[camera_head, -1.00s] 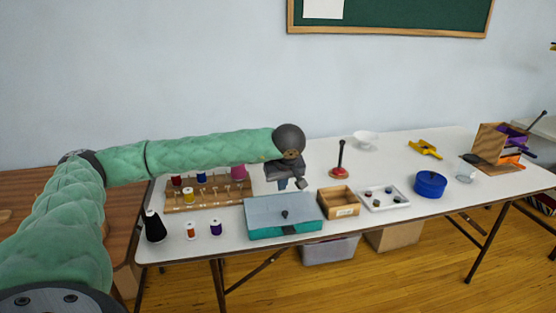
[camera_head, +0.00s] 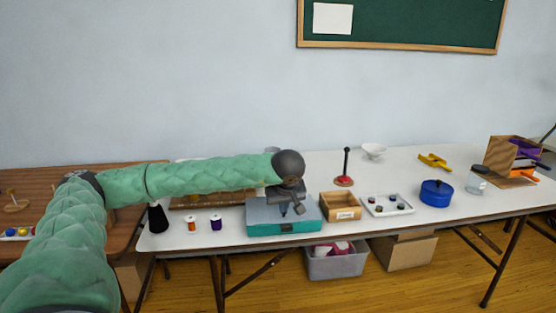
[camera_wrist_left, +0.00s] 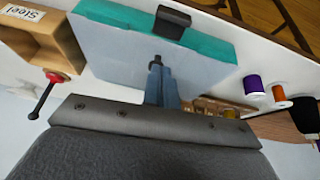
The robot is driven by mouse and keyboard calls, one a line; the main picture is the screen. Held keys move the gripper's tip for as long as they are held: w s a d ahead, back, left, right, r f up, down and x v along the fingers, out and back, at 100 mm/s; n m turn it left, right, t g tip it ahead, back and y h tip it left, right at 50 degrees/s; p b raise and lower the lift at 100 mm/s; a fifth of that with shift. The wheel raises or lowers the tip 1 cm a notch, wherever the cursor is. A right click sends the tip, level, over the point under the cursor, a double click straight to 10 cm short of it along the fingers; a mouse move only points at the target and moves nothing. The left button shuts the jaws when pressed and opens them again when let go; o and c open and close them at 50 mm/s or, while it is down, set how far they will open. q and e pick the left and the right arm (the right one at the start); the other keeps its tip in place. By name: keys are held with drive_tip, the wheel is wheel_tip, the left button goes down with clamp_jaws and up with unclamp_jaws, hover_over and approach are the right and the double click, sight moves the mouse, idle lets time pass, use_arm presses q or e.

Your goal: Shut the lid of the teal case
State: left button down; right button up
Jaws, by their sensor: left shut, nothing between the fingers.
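The teal case (camera_head: 285,228) stands near the front edge of the white table, with its grey-blue lid (camera_head: 262,213) lying flat over it. In the left wrist view the lid (camera_wrist_left: 115,45) looks level with the teal rim (camera_wrist_left: 205,45), and a dark latch (camera_wrist_left: 172,22) sits at the case's front. A small dark knob stands on the lid. My left gripper (camera_head: 285,211) is shut and empty, low over the lid close to the knob. In the left wrist view its fingertips (camera_wrist_left: 157,65) are near the knob; I cannot tell whether they touch. My right gripper is not in view.
A wooden box (camera_head: 341,207) stands just right of the case, with a white tray (camera_head: 387,206) and a blue pot (camera_head: 436,194) beyond it. An orange spool (camera_head: 192,224), a purple spool (camera_head: 216,222) and a black cone (camera_head: 158,217) stand to the left.

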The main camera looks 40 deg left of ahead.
use_arm(q)
drive_tip(key=shift+s+f, duration=0.15)
drive_tip(key=shift+f, duration=0.55)
drive_tip(key=shift+s+d+f+b, duration=0.15)
drive_tip(key=shift+d+f+b, duration=0.05)
drive_tip(key=shift+b, duration=0.25)
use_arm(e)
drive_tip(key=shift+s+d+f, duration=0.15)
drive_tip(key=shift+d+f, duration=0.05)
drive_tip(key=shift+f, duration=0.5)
use_arm(q)
drive_tip(key=shift+f, duration=0.2)
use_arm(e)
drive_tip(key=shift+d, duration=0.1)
use_arm(q)
drive_tip(key=shift+r, duration=0.1)
wheel_tip(320, 180, up, 5)
drive_tip(key=shift+s+a+r+p, duration=0.1)
drive_tip(key=shift+s+p, duration=0.05)
drive_tip(key=shift+p, duration=1.1)
drive_tip(key=s+d+r+b, duration=0.1)
drive_tip(key=s+d, duration=0.5)
drive_tip(key=d, duration=0.1)
drive_tip(key=shift+s+d+r, duration=0.15)
drive_tip(key=shift+s+r, duration=0.05)
drive_tip(key=shift+s, duration=0.1)
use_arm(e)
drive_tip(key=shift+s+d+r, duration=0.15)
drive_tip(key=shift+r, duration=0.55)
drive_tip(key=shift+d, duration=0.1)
